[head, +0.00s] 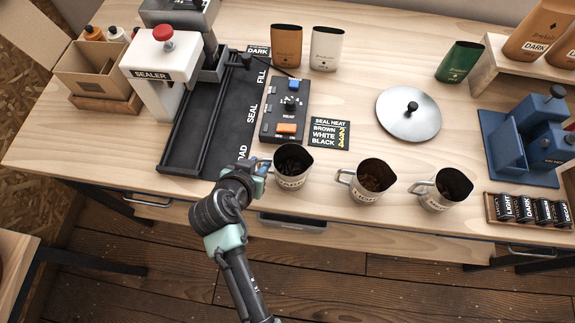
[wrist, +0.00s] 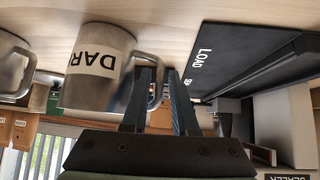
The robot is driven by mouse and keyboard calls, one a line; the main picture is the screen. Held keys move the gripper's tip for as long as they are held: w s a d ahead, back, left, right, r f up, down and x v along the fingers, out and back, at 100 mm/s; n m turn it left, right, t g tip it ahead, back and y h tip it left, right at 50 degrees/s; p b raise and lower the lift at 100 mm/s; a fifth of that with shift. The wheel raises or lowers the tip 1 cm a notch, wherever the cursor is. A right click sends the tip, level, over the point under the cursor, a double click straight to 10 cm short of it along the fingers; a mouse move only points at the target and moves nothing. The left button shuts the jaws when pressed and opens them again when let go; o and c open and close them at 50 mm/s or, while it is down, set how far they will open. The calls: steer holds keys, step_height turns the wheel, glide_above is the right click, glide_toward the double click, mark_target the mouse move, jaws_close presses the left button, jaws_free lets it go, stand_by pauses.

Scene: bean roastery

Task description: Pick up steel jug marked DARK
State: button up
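The steel jug marked DARK (wrist: 84,88) shows upside down in the wrist view, with a white label reading "DAR" and a loop handle. In the head view it looks to be the leftmost of three jugs, standing upright on the bench (head: 291,181) with dark contents. My gripper (head: 262,168) is at the left side of this jug, by its handle. In the wrist view its two fingers (wrist: 160,75) are apart, with the outer bar of the handle showing between them. I cannot see either finger pressing on it.
Two similar jugs stand to the right, a middle one (head: 369,188) and a right one (head: 440,196). The sealer's black track (head: 190,140) lies to the left. A control box (head: 286,108) and a sign (head: 329,134) sit behind the jug. The bench's front edge is close.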

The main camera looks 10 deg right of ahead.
mark_target(283, 168)
steer(key=shift+x, duration=1.8)
steer(key=shift+s, duration=0.1)
jaws_close()
